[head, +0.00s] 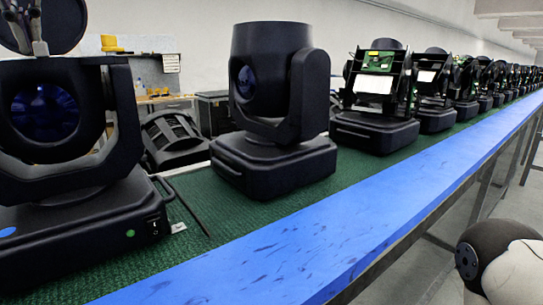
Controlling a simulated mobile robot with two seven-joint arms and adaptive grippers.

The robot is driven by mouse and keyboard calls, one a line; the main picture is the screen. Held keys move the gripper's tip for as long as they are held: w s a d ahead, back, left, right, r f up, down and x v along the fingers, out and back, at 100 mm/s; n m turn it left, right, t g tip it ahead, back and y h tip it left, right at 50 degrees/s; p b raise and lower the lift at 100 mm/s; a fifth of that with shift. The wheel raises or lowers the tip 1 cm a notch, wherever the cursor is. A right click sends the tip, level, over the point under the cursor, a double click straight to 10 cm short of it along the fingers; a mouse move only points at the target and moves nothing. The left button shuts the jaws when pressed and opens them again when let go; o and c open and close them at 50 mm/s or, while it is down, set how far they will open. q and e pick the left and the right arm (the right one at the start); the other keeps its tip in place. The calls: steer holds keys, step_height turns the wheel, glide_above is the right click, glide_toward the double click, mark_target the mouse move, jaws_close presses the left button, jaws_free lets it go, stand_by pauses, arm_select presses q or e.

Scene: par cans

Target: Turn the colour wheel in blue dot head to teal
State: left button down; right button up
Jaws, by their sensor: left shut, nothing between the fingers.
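The blue dot head (60,115) is the large black moving-head fixture at the left, cut by the picture's left edge. Its blue dot (8,231) is on the front of the base. A dark blue lens (44,112) faces forward. A round dark disc (62,20) stands above the head's top at the upper left; I cannot tell whether it is the colour wheel. My left gripper (39,46) is at the head's top, in front of this disc, fingers pointing down. It is shut with nothing in it. Whether it touches the disc is unclear, and no teal shows. My right gripper is out of view.
A second black head (272,90) stands upright to the right. Opened heads (376,90) with green boards run along the green bench top (235,212). A blue strip (300,250) edges the bench. A dark rod (188,208) lies between the first two heads.

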arm_select(q)
steer(key=shift+w, duration=0.1)
stand_by(0.3)
steer(key=shift+w+d+f, duration=0.1)
steer(key=shift+w, duration=0.05)
steer(key=shift+w, duration=0.1)
stand_by(0.3)
steer(key=shift+d, duration=0.15)
